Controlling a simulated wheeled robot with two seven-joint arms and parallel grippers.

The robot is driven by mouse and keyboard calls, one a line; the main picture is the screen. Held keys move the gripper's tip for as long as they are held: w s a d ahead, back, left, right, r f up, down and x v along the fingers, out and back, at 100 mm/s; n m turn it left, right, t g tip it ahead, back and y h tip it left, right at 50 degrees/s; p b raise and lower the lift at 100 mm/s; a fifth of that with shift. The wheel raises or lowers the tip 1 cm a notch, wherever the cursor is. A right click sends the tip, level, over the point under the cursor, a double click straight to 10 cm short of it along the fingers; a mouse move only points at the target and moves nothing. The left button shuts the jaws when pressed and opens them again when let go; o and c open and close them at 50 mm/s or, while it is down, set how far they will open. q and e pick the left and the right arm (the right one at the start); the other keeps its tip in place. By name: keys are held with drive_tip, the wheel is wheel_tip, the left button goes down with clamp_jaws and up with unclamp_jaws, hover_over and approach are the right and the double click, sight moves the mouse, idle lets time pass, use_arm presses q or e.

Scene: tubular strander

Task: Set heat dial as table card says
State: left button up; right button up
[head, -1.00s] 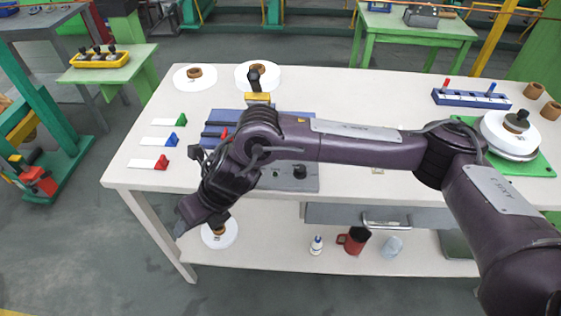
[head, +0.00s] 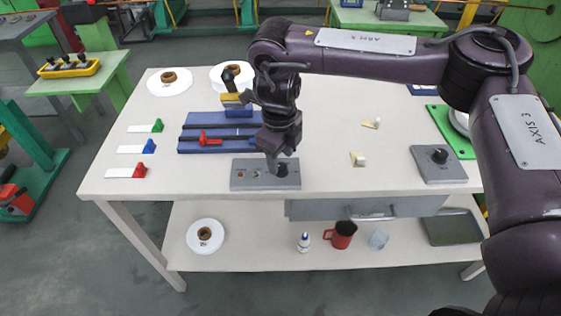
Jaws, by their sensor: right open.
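A grey control box (head: 255,184) with small coloured marks and a dark knob (head: 282,170) lies at the table's front edge. My right gripper (head: 275,162) points down right at this knob, its fingers hiding part of it; I cannot tell whether they touch it. It is open. A second grey box (head: 428,176) with a black knob (head: 439,155) sits further right. I cannot tell which knob is the heat dial. Two small cream pieces, one near the middle (head: 358,159) and one behind it (head: 371,123), might be cards; no writing is readable. My left gripper is out of view.
A blue fixture (head: 195,135) with a red handle (head: 208,140) stands behind the first box. Red, blue and green tabbed strips lie at left. White spools (head: 169,82) stand at the back. A lower shelf (head: 265,240) holds a red mug (head: 342,236) and bottles.

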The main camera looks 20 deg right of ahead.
drive_tip(key=shift+f, duration=1.1)
drive_tip(key=c, duration=1)
